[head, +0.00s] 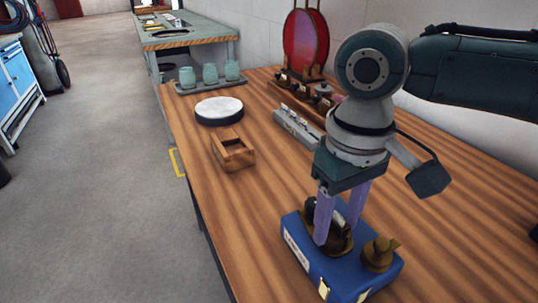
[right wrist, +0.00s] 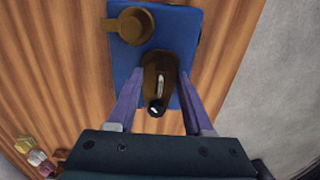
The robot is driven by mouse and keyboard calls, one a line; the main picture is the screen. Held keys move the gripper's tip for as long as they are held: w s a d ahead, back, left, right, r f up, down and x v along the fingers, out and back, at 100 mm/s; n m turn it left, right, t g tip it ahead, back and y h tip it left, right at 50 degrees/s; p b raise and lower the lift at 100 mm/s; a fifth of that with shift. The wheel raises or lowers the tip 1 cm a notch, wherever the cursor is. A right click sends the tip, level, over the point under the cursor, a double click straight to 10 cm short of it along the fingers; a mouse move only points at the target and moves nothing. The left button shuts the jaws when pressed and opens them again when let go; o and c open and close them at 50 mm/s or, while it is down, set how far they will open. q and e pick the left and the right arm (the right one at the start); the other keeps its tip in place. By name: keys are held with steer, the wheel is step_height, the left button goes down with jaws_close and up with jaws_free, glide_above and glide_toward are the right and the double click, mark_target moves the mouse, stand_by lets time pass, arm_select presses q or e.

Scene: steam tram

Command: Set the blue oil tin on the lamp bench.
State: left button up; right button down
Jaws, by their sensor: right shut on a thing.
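The blue oil tin (head: 345,275) is a flat-topped blue box with a brass cap (head: 379,254) and a dark brown handle on top. It is at the near part of the striped wooden bench (head: 262,205). My right gripper (head: 336,235) points down and is shut on the tin's handle, one purple finger on each side. In the right wrist view the tin (right wrist: 182,30) lies under the fingers, with the handle (right wrist: 158,80) between them. I cannot tell whether the tin touches the bench top. My left gripper is not in view.
On the bench stand a wooden holder (head: 233,152), a round white-topped disc (head: 219,111), a grey tray of small parts (head: 297,127), several green jars (head: 210,74) and a red disc on a stand (head: 304,45). Bare wood lies left of the tin. A wall runs along the right.

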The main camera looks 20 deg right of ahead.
steer(key=shift+c, duration=1.5)
jaws_free()
steer(key=shift+r, duration=0.1)
step_height(320, 180, up, 12)
steer(key=p, duration=0.2)
steer(key=s+a+f+n+t+y, duration=0.2)
steer(key=s+a+f+n+y, duration=0.1)
steer(key=s+a+f, duration=0.5)
steer(key=s+d+m+t+h, duration=0.1)
steer(key=s+d+m+h, duration=0.1)
steer(key=s+d, duration=0.4)
steer(key=shift+s+f+t+h, duration=0.15)
steer(key=shift+s+t+h, duration=0.2)
steer(key=shift+s, duration=0.7)
